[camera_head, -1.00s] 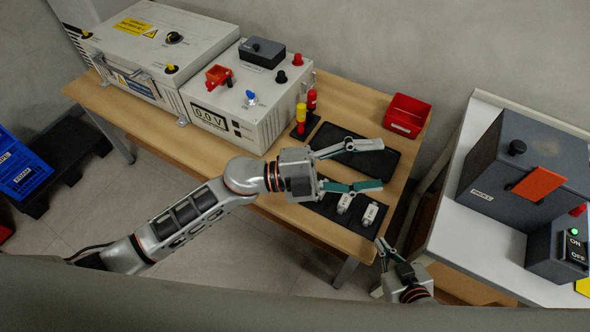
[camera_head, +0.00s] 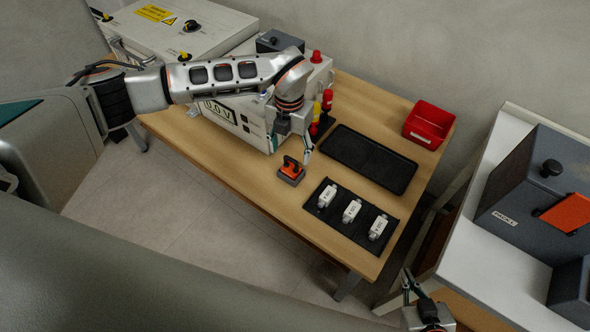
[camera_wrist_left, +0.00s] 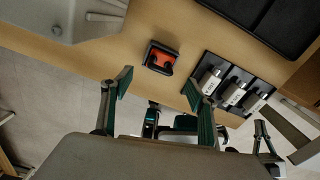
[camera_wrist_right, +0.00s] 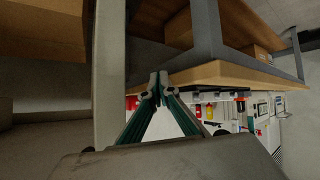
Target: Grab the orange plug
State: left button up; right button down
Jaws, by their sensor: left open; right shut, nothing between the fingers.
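The orange plug (camera_head: 291,170), with a dark base, sits on the wooden table near its front edge, left of the black mat. It also shows in the left wrist view (camera_wrist_left: 161,60), just beyond and between the fingertips. My left gripper (camera_head: 305,152) is above the table beside the plug; its fingers (camera_wrist_left: 158,88) are spread and empty. I cannot tell its exact height over the plug. My right gripper (camera_head: 411,287) is low at the right, away from the plug; in the right wrist view its fingertips (camera_wrist_right: 158,88) are together with nothing between.
A black mat (camera_head: 345,228) holds three white parts. An empty black tray (camera_head: 368,160) lies behind it. A red bin (camera_head: 428,124) stands at the back right. The power unit (camera_head: 228,118) is left of the plug. A white side table (camera_head: 500,255) stands at the right.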

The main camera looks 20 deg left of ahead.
aim_at(292, 167)
pick_arm(q)
notch_tip(292, 167, down, 2)
jog(key=shift+f, duration=0.1)
jog(key=f, duration=0.1)
jog(key=f+b, duration=0.1)
jog(key=f, duration=0.3)
jog(key=shift+w+f, duration=0.1)
jog(key=shift+w, duration=0.3)
jog(key=c, duration=1.4)
